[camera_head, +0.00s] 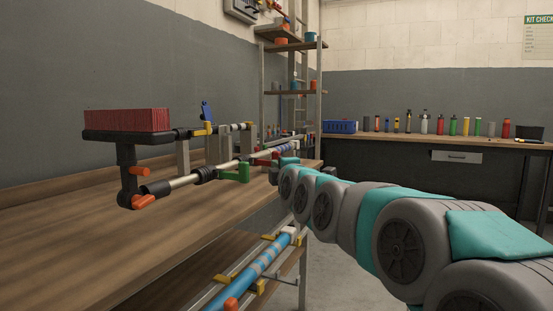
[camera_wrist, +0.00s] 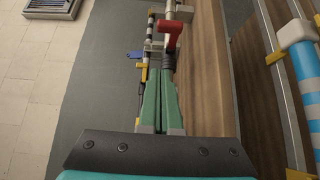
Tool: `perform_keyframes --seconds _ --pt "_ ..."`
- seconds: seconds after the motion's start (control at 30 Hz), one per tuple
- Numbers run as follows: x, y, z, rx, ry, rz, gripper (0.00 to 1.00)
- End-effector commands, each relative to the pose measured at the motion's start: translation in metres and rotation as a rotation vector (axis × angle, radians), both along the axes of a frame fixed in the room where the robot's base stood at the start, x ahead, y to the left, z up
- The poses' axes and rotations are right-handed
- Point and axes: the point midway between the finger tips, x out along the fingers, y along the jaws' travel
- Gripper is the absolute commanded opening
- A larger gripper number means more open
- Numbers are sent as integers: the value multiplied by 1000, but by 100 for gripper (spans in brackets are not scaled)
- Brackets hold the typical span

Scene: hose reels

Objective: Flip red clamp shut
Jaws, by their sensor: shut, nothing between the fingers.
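The red clamp (camera_wrist: 172,36) shows in the wrist view as a raised red lever on the pipe, just past my fingertips and slightly to their right. It stands out from the pipe rather than lying flat on it. A small red part (camera_head: 264,154), perhaps the same clamp, shows beside my wrist in the head view. My gripper (camera_wrist: 160,72) is shut and empty, its long green fingers side by side and pointing along the pipe towards the clamp. I cannot tell whether the fingertips touch it. My fingers are not clear in the head view, where my teal wrist (camera_head: 287,161) shows.
The pipe rig runs along the wooden bench (camera_head: 75,235), with a green clamp (camera_head: 237,174), a blue lever (camera_head: 206,111) and a red ribbed block (camera_head: 127,120). A blue striped hose (camera_head: 262,264) lies on the lower shelf. Shelves (camera_head: 290,92) stand behind.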

Motion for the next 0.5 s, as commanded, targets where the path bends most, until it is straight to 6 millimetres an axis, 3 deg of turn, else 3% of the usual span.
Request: perform_keyframes --seconds 0.23,0.5 --pt "11 4 0 1 3 0 0" --pt "44 16 0 2 3 0 0"
